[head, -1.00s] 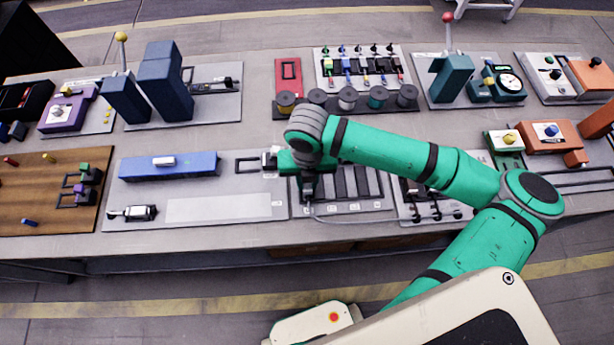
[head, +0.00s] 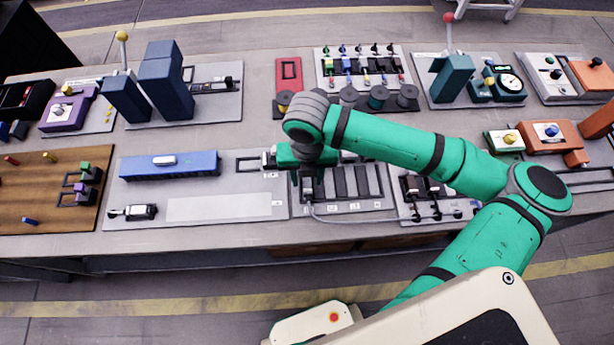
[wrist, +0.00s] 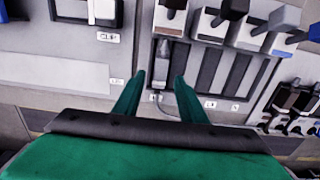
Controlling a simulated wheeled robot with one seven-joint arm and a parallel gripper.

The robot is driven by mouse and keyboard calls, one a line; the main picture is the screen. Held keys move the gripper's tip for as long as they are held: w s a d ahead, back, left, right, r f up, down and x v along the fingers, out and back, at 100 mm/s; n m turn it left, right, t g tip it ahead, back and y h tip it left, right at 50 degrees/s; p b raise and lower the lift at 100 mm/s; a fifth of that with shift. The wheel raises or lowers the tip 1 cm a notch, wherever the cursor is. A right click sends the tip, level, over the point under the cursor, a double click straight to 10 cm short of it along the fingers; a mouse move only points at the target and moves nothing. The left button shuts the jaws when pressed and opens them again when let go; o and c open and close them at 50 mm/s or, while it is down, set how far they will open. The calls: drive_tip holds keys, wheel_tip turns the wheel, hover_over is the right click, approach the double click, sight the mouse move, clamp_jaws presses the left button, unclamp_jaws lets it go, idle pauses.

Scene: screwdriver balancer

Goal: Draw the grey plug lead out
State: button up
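The grey plug (wrist: 161,72) sits upright in the leftmost of several dark strips on a grey panel (wrist: 197,101). A thin grey lead (wrist: 184,107) runs from its lower end off to the right; the lead also shows in the head view (head: 345,219), along the panel's front edge. My gripper (wrist: 158,77) is open. Its two green fingers stand on either side of the plug's lower part in the wrist view, with gaps on both sides. In the head view my gripper (head: 301,178) is over the panel's left end and my wrist partly hides it.
Close by on the left is a board with a blue block (head: 170,165) and a black-framed handle. Several spools (head: 378,97) stand behind my arm. A board with black levers (head: 432,200) lies to the right. The bench front edge is near.

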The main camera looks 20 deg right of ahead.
drive_tip(key=shift+r, duration=1.95)
drive_tip(key=shift+w, duration=0.1)
